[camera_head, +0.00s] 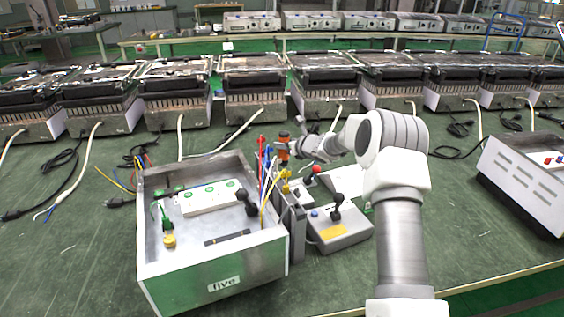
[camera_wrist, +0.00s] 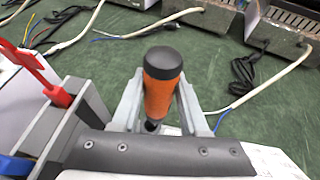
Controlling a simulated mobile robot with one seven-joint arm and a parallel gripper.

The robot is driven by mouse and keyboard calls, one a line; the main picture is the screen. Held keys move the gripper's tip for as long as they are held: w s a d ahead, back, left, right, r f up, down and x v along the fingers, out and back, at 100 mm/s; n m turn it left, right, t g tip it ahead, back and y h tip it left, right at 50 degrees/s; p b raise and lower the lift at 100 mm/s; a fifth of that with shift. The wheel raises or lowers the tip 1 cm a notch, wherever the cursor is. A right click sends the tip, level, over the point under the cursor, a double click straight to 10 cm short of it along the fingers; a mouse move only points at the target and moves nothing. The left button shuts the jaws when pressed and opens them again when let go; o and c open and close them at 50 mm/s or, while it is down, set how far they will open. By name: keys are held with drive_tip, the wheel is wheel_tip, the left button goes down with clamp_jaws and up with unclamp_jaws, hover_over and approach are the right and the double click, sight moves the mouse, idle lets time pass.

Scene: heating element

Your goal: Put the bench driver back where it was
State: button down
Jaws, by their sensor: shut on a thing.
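The bench driver has an orange handle with a black end; it shows upright in the head view (camera_head: 284,146) and in the wrist view (camera_wrist: 162,84). My gripper (camera_head: 292,147) is shut on its handle, with one finger on each side in the wrist view (camera_wrist: 159,108). The driver's lower part is hidden in both views. A grey slotted holder (camera_head: 297,222) stands against the right side of the open box, below and near my gripper. In the wrist view the holder (camera_wrist: 82,108) is to the left of the driver, apart from it.
The open metal box marked "five" (camera_head: 212,283) holds a white power strip (camera_head: 211,198). Red, blue and yellow leads rise by the holder. A grey control box (camera_head: 342,236) with a black lever stands to its right. Several heater units line the back; cables lie on the green bench.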

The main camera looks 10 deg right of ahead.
sight(285, 156)
drive_tip(key=shift+a+f, duration=0.1)
drive_tip(key=shift+a, duration=0.2)
drive_tip(key=shift+f, duration=0.3)
drive_tip(key=shift+f+b, duration=0.75)
drive_tip(key=shift+f, duration=0.95)
drive_tip(key=shift+f+b, duration=0.35)
drive_tip(key=shift+b, duration=0.1)
drive_tip(key=shift+c, duration=2.1)
unclamp_jaws()
drive_tip(key=shift+s, duration=0.1)
drive_tip(key=shift+r, duration=0.1)
